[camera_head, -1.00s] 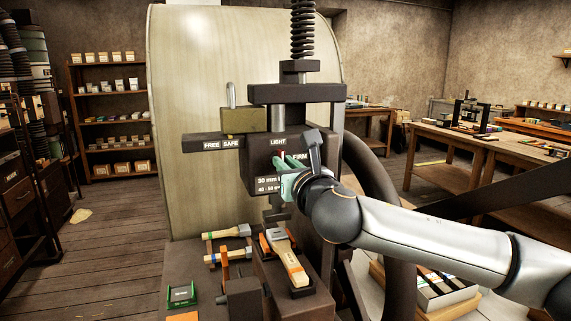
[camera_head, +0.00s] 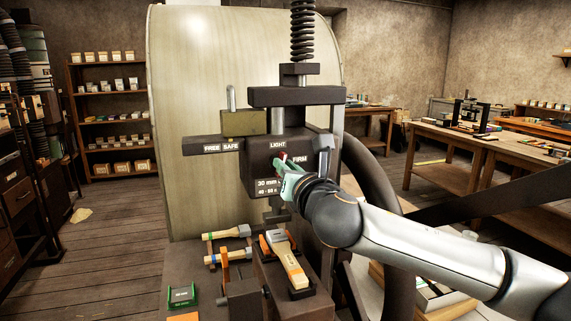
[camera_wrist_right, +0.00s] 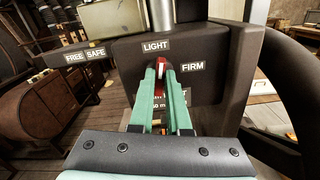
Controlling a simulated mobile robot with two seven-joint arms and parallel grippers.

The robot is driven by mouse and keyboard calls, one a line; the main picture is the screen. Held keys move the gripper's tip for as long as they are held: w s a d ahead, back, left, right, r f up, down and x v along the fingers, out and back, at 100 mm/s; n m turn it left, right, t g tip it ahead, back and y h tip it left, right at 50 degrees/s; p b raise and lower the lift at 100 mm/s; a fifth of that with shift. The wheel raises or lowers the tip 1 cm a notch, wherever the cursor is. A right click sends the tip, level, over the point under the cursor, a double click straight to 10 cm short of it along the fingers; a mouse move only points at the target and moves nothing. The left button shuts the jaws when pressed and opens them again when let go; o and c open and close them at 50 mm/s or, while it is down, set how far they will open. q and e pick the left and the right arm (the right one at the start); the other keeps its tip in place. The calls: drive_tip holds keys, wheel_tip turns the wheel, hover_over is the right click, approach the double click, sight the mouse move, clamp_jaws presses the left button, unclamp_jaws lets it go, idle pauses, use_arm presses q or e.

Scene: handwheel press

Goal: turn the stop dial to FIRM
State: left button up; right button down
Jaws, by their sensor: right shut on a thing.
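The stop dial (camera_wrist_right: 161,66) is on the front of the dark press head (camera_head: 262,160). Its red and white pointer shows between my fingertips, close under the LIGHT label (camera_wrist_right: 156,46) and slightly to its right. The FIRM label (camera_wrist_right: 193,65) is to the right of the pointer. My right gripper (camera_head: 284,165) is shut on the dial, with its green fingers either side of it; they also show in the wrist view (camera_wrist_right: 162,80). The fingers hide most of the dial and part of the plate below. My left gripper is not in view.
A bar with FREE and SAFE labels (camera_head: 213,149) and a brass padlock (camera_head: 243,122) are left of the dial. The dark handwheel (camera_head: 372,190) curves close by on the right. Wooden-handled tools (camera_head: 288,262) lie below on the press bed.

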drive_tip(key=shift+d+f+m+p, duration=0.15)
drive_tip(key=shift+m+p, duration=0.85)
drive_tip(key=shift+m, duration=2.8)
drive_tip(key=shift+d+f+m+p, duration=0.1)
drive_tip(key=shift+m+p, duration=0.9)
drive_tip(key=shift+m, duration=2.8)
drive_tip(key=c, duration=0.9)
unclamp_jaws()
drive_tip(key=shift+a, duration=0.1)
drive_tip(key=b+v, duration=0.2)
drive_tip(key=v, duration=1)
drive_tip(key=shift+s, duration=0.2)
